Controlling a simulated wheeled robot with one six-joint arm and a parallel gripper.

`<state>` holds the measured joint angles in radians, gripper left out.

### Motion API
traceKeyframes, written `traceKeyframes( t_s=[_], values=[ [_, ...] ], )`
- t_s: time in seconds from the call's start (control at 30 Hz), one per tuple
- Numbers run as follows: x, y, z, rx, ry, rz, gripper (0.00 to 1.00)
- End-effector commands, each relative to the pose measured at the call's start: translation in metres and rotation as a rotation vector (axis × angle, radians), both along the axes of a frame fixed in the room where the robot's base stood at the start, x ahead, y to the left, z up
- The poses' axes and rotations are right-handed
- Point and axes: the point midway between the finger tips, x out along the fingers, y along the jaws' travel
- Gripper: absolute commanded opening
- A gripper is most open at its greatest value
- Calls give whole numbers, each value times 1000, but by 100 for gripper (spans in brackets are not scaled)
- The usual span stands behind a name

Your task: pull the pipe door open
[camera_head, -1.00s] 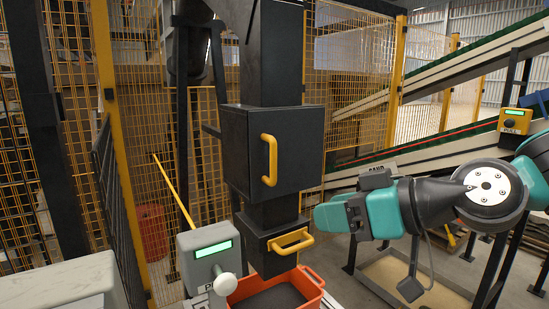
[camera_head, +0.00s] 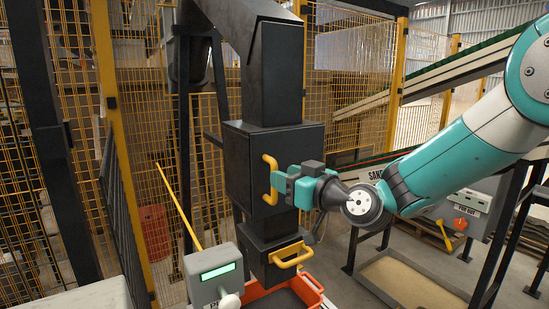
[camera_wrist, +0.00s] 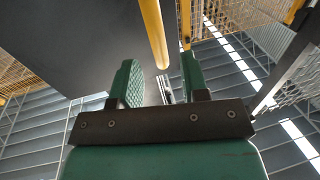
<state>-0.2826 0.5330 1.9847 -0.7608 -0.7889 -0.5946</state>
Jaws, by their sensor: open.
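The pipe door (camera_head: 285,147) is the dark front of a box on the upright black pipe (camera_head: 277,80), and it looks closed. Its yellow upright handle (camera_head: 266,165) is on the door's left part in the head view. My teal gripper (camera_head: 280,183) is at the lower part of this handle, coming from the right. In the wrist view my gripper (camera_wrist: 160,70) is open. The handle (camera_wrist: 153,30) runs down to the gap between the green fingertips there, and I cannot tell whether they touch it. The dark door surface (camera_wrist: 70,40) fills the upper left.
A second yellow handle (camera_head: 291,254) is lower on the pipe, above an orange bin (camera_head: 310,284). A grey box with a green display (camera_head: 214,272) stands at the lower left. Yellow mesh fencing (camera_head: 345,75) is behind. A conveyor (camera_head: 425,85) is at the right.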

Motion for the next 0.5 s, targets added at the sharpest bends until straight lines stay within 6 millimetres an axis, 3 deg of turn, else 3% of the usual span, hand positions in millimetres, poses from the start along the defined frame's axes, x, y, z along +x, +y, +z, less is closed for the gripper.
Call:
traceKeyframes(
  t_s=[0.2, 0.5],
  values=[
    [22, 24, 3, -1, 1, 2, 41],
    [29, 30, -1, 0, 0, 0, 41]
  ],
)
